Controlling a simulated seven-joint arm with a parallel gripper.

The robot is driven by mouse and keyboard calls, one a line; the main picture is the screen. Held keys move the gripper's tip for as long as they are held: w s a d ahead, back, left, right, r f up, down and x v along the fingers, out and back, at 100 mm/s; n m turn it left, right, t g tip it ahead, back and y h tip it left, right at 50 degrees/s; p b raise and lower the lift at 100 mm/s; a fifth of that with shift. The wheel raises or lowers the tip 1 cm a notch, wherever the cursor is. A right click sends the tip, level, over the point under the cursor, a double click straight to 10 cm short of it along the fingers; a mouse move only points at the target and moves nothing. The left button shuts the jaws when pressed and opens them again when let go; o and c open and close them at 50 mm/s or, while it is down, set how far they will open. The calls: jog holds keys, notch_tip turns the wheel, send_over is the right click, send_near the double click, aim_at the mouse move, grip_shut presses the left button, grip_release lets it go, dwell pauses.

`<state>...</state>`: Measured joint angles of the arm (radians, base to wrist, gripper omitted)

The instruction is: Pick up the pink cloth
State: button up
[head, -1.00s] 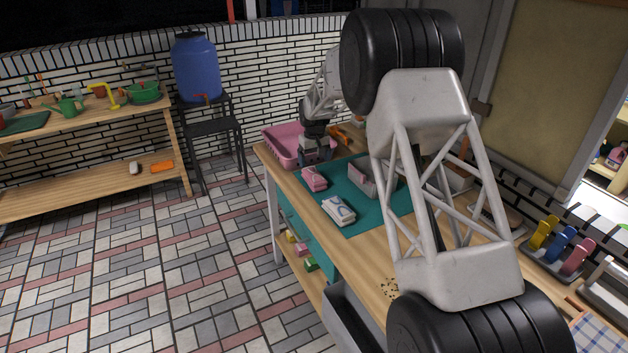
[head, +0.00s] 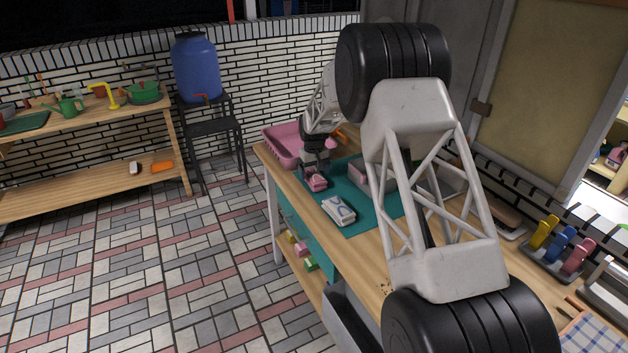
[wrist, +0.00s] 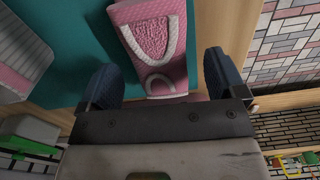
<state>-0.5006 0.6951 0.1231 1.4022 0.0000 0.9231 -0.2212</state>
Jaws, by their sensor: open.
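The pink cloth (head: 317,184) is a small folded bundle on the teal mat (head: 352,222) on the workbench. In the wrist view the pink cloth (wrist: 153,38) shows a fuzzy patch and a white cord loop. My gripper (head: 312,170) is above and partly in front of it in the head view. In the wrist view my gripper (wrist: 163,78) is open, with one dark finger on each side of the cloth's near end. The fingers appear apart from the cloth. Their exact height above the mat cannot be told.
A pink basket (head: 284,144) stands at the bench's left back corner. A pale folded bundle (head: 339,210) lies on the mat, nearer. A pinkish-grey container (head: 358,174) stands right of the cloth and is partly hidden by my arm. Yellow, blue and pink-handled items (head: 563,245) stand farther right.

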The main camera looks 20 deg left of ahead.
jog(key=shift+f, duration=1)
jog(key=shift+c, duration=0.4)
jog(key=c, duration=1)
